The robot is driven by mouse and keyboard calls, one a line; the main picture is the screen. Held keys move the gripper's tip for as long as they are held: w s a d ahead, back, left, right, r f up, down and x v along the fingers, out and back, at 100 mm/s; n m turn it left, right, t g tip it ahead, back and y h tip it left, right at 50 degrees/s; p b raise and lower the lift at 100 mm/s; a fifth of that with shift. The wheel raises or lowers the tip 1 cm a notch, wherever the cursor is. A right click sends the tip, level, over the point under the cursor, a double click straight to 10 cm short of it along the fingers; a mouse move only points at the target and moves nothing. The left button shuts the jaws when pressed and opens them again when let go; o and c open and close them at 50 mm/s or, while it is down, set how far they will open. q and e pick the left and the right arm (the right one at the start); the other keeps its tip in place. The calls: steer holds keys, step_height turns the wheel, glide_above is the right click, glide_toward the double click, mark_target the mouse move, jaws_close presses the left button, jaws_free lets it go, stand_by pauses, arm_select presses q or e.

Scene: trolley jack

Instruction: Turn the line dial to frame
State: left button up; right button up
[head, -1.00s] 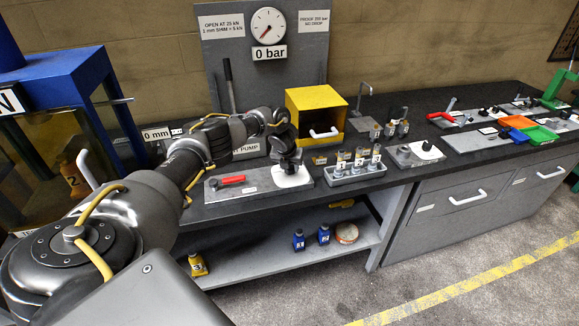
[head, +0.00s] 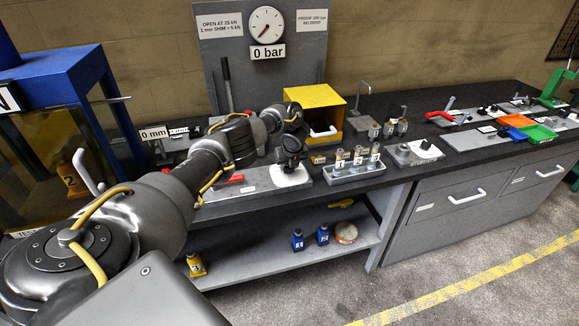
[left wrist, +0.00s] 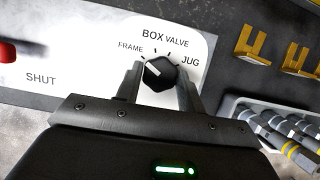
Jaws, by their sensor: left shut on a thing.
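The line dial (left wrist: 159,73) is a black knob on a white plate (left wrist: 204,48) marked FRAME, BOX VALVE and JUG. A pale line on the knob points up and left, towards the FRAME side. My left gripper (left wrist: 160,78) has its two fingers on either side of the knob, shut on it. In the head view, my left gripper (head: 290,160) stands over the white plate (head: 290,178) and hides the knob. My right gripper is in neither view.
A red lever (head: 232,178) lies left of the dial plate. A grey rack (head: 355,174) of several numbered cylinders stands close to its right. A yellow open box (head: 315,97) stands behind. The gauge sign (head: 268,52) reads 0 bar.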

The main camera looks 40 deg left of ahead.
arm_select(q)
steer(key=shift+a+r, duration=0.1)
steer(key=shift+a, duration=0.05)
steer(key=o, duration=1)
steer(key=shift+s, duration=0.1)
steer(key=shift+c, duration=0.2)
steer(key=shift+d+r, duration=0.2)
steer(key=p+v, duration=0.2)
steer(key=v, duration=0.8)
steer(key=shift+r+p, duration=0.15)
steer(key=shift+p, duration=0.25)
steer(key=shift+s+d, duration=0.1)
